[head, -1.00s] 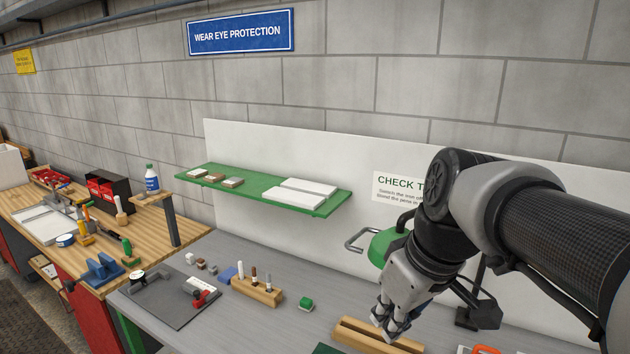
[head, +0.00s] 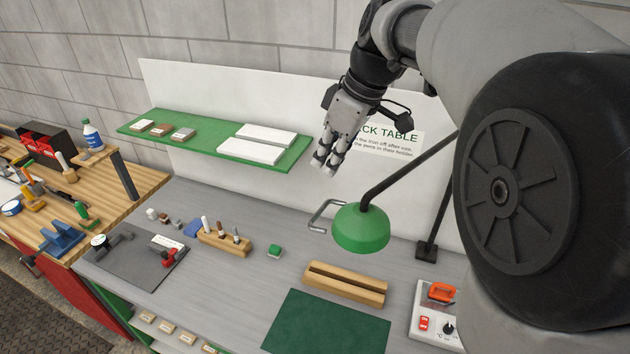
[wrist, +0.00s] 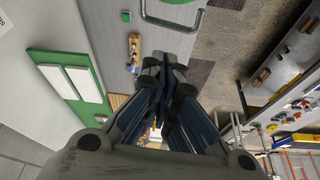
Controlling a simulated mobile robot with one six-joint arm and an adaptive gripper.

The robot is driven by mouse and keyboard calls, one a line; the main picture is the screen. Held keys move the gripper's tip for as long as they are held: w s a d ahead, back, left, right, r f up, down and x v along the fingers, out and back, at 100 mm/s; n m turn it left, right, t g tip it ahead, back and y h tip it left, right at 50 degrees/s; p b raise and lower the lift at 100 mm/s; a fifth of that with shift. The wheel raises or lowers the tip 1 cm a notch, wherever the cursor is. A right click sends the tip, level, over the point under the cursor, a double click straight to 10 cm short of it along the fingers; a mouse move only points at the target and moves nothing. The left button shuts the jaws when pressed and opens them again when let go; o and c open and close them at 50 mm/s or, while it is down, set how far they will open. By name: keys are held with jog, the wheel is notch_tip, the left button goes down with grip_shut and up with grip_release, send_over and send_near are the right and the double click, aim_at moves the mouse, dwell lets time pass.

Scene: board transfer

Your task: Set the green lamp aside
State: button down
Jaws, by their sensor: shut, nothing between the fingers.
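The green lamp (head: 361,229) has a domed green shade on a black jointed arm. Its dark base (head: 427,250) stands on the grey table near the back panel. A grey metal handle (head: 322,214) sticks out at the left of the shade. In the wrist view the handle (wrist: 172,27) shows at the top, with part of the green shade above it. My gripper (head: 325,163) is shut and empty, in the air above and left of the shade, apart from the handle. It also shows in the wrist view (wrist: 165,68).
A green wall shelf (head: 210,143) with white boards is left of my gripper. On the grey table (head: 235,285) are a wooden pen holder (head: 224,243), a slotted wooden block (head: 344,284), a dark green mat (head: 327,325) and a control box (head: 430,317).

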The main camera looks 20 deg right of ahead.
aim_at(329, 202)
jog(key=shift+d+f+p, duration=0.15)
jog(key=shift+f+p, duration=0.25)
jog(key=shift+f, duration=4.85)
jog(key=shift+s, duration=0.15)
